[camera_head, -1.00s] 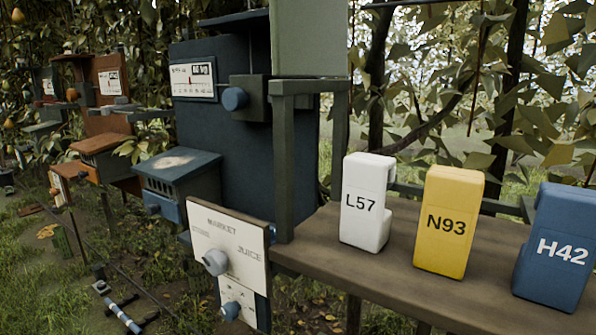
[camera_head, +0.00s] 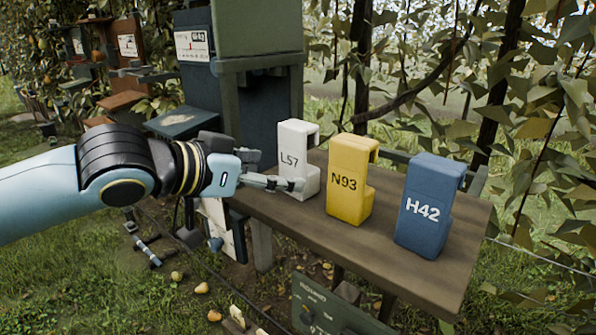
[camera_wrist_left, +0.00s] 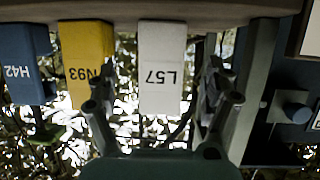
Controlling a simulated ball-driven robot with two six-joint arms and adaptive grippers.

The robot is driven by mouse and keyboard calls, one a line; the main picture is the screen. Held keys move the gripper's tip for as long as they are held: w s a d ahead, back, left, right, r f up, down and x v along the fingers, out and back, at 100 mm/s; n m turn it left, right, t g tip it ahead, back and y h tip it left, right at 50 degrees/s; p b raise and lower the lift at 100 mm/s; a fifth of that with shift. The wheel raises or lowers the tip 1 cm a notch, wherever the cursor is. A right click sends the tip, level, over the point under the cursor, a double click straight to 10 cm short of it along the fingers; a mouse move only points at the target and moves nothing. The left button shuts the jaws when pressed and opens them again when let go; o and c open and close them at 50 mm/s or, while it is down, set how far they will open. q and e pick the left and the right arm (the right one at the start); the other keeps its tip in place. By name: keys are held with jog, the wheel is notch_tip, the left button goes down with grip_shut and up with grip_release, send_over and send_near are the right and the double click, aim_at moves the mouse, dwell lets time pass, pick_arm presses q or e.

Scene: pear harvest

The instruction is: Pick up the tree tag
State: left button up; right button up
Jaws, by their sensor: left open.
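Three tags stand upright in a row on a wooden bench (camera_head: 385,250): a white one marked L57 (camera_head: 296,137), a yellow one marked N93 (camera_head: 350,185) and a blue one marked H42 (camera_head: 425,215). My left gripper (camera_head: 295,184) reaches in from the left, low at the white tag, and its finger covers part of that tag's front. In the left wrist view, upside down, my open fingers (camera_wrist_left: 160,92) lie to either side of the white tag (camera_wrist_left: 162,75). I cannot tell whether they touch it. The right gripper is not in view.
A dark post and cabinet (camera_head: 257,105) stand close behind and left of the white tag. A dark green panel (camera_head: 335,310) is below the bench's front edge. Fallen pears (camera_head: 202,288) lie on the grass.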

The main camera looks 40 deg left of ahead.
aim_at(303, 173)
pick_arm(q)
jog(key=x, duration=0.8)
jog(key=shift+w+a, duration=0.1)
jog(key=shift+w, duration=0.25)
jog(key=shift+s, duration=0.1)
jog(key=c, duration=1.2)
